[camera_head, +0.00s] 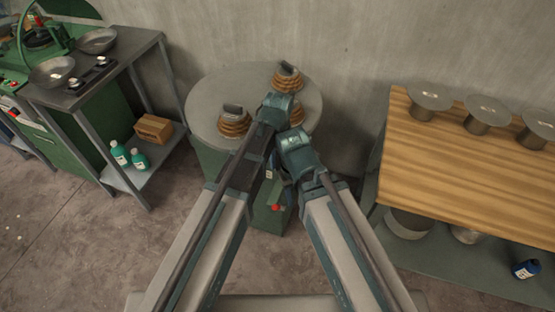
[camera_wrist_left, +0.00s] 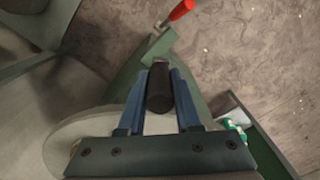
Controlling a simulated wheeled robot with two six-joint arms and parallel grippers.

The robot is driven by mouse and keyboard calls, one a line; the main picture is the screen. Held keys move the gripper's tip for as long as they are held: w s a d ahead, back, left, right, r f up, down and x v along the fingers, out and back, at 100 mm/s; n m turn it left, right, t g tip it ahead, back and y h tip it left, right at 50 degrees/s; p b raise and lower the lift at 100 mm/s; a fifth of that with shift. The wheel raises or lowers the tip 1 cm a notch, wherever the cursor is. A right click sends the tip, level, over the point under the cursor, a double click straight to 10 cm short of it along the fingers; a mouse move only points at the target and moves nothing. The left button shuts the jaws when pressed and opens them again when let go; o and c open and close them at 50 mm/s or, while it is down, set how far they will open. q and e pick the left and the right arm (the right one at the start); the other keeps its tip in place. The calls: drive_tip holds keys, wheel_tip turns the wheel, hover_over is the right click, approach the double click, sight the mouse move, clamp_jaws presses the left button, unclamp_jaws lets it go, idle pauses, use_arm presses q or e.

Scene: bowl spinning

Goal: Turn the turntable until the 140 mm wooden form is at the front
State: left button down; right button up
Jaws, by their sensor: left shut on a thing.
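The round grey turntable (camera_head: 205,92) stands on a green base by the wall, and its near right part is hidden behind my arms. Ring-stacked wooden forms with grey tops sit on it: one at the left (camera_head: 235,122) and one at the back (camera_head: 287,78). Part of another brown form (camera_head: 298,113) shows behind my arm. I cannot read any sizes. My left gripper (camera_wrist_left: 160,90) is shut on a dark upright peg (camera_wrist_left: 159,76) beside the turntable disc. In the head view its fingertips are hidden. My right arm reaches in beside it; its fingers cannot be made out.
A red-handled lever (camera_head: 277,207) sticks out at the front of the green base. A wooden table (camera_head: 460,165) with metal discs stands right. Floor between is clear.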

use_arm(q)
drive_tip(key=c, duration=0.6)
unclamp_jaws()
drive_tip(key=shift+r, duration=0.1)
wheel_tip(320, 180, up, 14)
drive_tip(key=p, duration=1.3)
drive_tip(key=shift+f+p, duration=0.2)
drive_tip(key=shift+p, duration=0.2)
drive_tip(key=shift+a, duration=0.1)
drive_tip(key=s+a+m, duration=0.3)
drive_tip(key=s+a, duration=0.1)
drive_tip(key=a, duration=0.5)
drive_tip(key=s+a+m, duration=0.3)
drive_tip(key=s+a, duration=0.1)
drive_tip(key=a, duration=0.5)
drive_tip(key=s+d+m+y, duration=0.1)
drive_tip(key=s+d+m, duration=0.2)
drive_tip(key=d, duration=0.8)
drive_tip(key=shift+s+d+m, duration=0.3)
drive_tip(key=shift+s+d, duration=0.05)
drive_tip(key=shift+s, duration=0.75)
